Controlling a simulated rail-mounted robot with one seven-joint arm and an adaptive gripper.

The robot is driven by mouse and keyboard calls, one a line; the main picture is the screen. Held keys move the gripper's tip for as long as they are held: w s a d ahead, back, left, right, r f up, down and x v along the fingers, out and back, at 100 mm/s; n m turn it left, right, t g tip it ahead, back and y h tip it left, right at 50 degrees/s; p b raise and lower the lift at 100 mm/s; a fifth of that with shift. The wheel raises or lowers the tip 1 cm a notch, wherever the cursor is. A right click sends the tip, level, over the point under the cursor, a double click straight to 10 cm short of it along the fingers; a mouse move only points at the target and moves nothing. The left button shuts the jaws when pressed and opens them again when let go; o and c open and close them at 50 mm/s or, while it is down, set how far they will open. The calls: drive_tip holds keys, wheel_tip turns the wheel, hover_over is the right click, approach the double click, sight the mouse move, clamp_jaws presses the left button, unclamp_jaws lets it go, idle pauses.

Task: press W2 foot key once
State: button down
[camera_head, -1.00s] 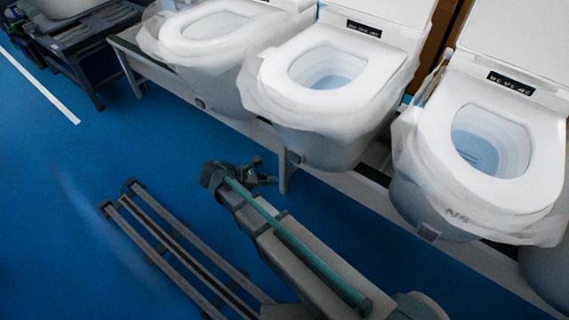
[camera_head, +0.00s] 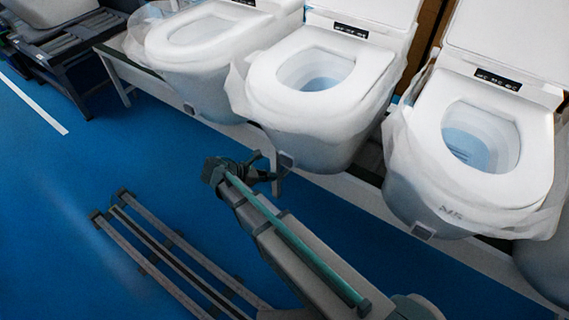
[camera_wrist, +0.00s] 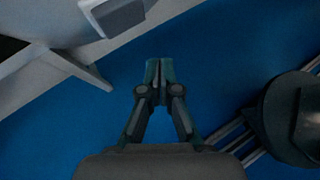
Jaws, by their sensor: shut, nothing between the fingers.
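Three white toilets with clear plastic wrap stand in a row in the head view: a left one (camera_head: 205,40), a middle one (camera_head: 310,85) and a right one (camera_head: 470,150). Each has a small grey foot key low at its front: left (camera_head: 189,109), middle (camera_head: 286,160), right (camera_head: 423,231). I cannot read which one is W2. My gripper (camera_head: 270,168) is just left of the middle key in the picture. In the wrist view my gripper (camera_wrist: 158,66) is shut and empty over the blue floor. A grey box-like key (camera_wrist: 120,14) is up and left of its fingertips, apart from them.
A pale support rail (camera_head: 345,190) with legs runs under the toilets. A dark rack (camera_head: 70,45) stands at the upper left. The blue floor (camera_head: 60,190) is open at the left, with a white line (camera_head: 35,107) on it.

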sight(287, 166)
drive_tip(key=shift+w+d+p, duration=0.2)
drive_tip(key=shift+w+d, duration=0.5)
drive_tip(key=shift+w, duration=0.2)
drive_tip(key=shift+w+d+p, duration=0.2)
drive_tip(key=shift+w+d, duration=0.45)
drive_tip(key=shift+w, duration=0.2)
drive_tip(key=shift+w, duration=0.1)
drive_tip(key=shift+w+d+p, duration=0.25)
drive_tip(key=shift+p, duration=0.15)
drive_tip(key=shift+w+d, duration=0.25)
drive_tip(key=shift+w, duration=0.1)
idle(0.9)
idle(0.3)
drive_tip(key=shift+s+a+p, duration=0.5)
drive_tip(key=shift+s, duration=0.2)
